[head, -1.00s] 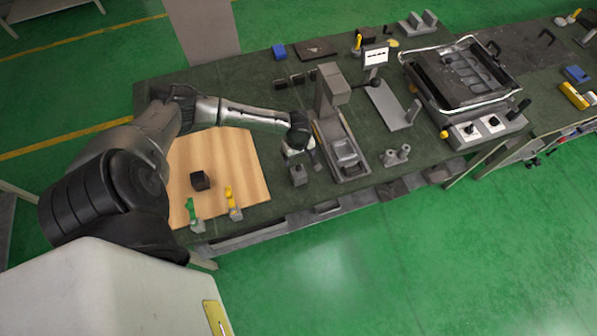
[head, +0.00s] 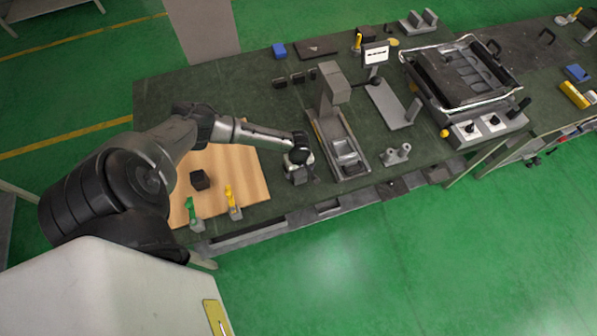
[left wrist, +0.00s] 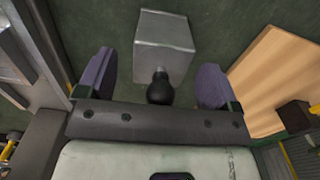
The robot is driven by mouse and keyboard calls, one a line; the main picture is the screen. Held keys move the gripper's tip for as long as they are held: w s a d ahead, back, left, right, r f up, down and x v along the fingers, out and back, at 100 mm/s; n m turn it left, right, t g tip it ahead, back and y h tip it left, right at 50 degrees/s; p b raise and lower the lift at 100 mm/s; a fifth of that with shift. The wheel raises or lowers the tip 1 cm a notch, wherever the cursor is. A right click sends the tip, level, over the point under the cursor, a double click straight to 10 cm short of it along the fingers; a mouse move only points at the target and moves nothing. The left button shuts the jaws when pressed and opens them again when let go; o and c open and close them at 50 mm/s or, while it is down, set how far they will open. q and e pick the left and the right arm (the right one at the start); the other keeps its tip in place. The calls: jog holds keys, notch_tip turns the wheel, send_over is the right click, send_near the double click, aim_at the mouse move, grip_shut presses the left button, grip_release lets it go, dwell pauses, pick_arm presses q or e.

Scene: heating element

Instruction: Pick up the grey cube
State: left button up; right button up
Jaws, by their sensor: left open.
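The grey cube (head: 299,179) sits on the dark green bench top, right of the wooden board, partly hidden by my left gripper in the head view. My left gripper (head: 299,165) is above and close to it. In the left wrist view the grey cube (left wrist: 166,42) lies ahead of my open left gripper (left wrist: 156,72), roughly centred between the two purple fingers. The fingers do not visibly touch it. A dark rounded part shows in front of the cube in that view. My right gripper is not in view.
A grey press-like stand (head: 344,150) is just right of the gripper. The wooden board (head: 238,165) to the left carries a black cube (head: 200,180), with green (head: 193,213) and yellow (head: 233,203) handled clamps at its front. Small metal cylinders (head: 397,154) lie further right.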

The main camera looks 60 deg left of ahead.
pick_arm(q)
jog(key=shift+c, duration=0.3)
jog(key=c, duration=1.2)
jog(key=shift+c, duration=0.2)
